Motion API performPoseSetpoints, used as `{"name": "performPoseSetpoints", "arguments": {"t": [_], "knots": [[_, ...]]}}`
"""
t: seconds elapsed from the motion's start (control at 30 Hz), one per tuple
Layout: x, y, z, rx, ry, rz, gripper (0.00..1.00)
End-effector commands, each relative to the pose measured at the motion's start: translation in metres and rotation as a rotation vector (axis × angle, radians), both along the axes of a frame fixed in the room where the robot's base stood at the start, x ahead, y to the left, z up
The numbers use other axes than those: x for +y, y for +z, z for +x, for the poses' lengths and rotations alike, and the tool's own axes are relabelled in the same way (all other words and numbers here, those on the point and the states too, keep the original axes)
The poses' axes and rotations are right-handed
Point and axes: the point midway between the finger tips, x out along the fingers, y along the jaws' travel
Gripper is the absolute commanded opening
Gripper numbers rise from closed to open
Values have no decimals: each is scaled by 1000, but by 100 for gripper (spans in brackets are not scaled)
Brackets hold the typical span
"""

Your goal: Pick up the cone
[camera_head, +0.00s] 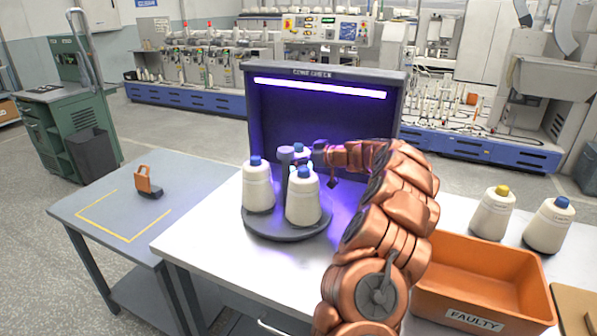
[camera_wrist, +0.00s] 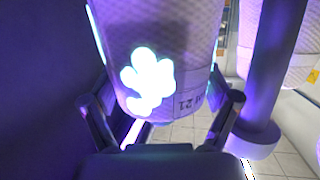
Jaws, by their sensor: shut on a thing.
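My gripper (camera_wrist: 160,100) is shut on a pale cone (camera_wrist: 170,30), with one finger on each side of it in the wrist view. A bright glowing blotch and part of a printed label show on this cone. In the head view the held cone (camera_head: 305,134) is mostly hidden behind the post and the front cones; its blue tip shows. My gripper (camera_head: 318,158) is at the back of the dark round turntable (camera_head: 275,230). I cannot tell whether the cone is clear of the turntable. Two white cones with blue tips, left (camera_head: 258,190) and front (camera_head: 303,203), stand on the turntable.
A dark post (camera_head: 285,172) rises between the cones, close to the held one. The dark booth (camera_head: 325,105) with a violet lamp stands behind. An orange bin (camera_head: 480,258) marked FAULTY and two cones (camera_head: 493,213) (camera_head: 549,225) are at right. The left table (camera_head: 125,205) is mostly clear.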

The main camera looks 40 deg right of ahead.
Motion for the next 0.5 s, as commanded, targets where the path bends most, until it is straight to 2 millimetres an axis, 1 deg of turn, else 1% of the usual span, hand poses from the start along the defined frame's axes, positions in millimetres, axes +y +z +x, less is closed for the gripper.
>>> {"name": "performPoseSetpoints", "arguments": {"t": [0.03, 0.2, 0.4, 0.5], "knots": [[0, 0, 0, 0, 0, 0, 33], [0, 0, 0, 0, 0, 1, 17], [0, 0, 0, 0, 0, 0, 17], [0, 3, 0, 0, 0, -1, 17]]}}
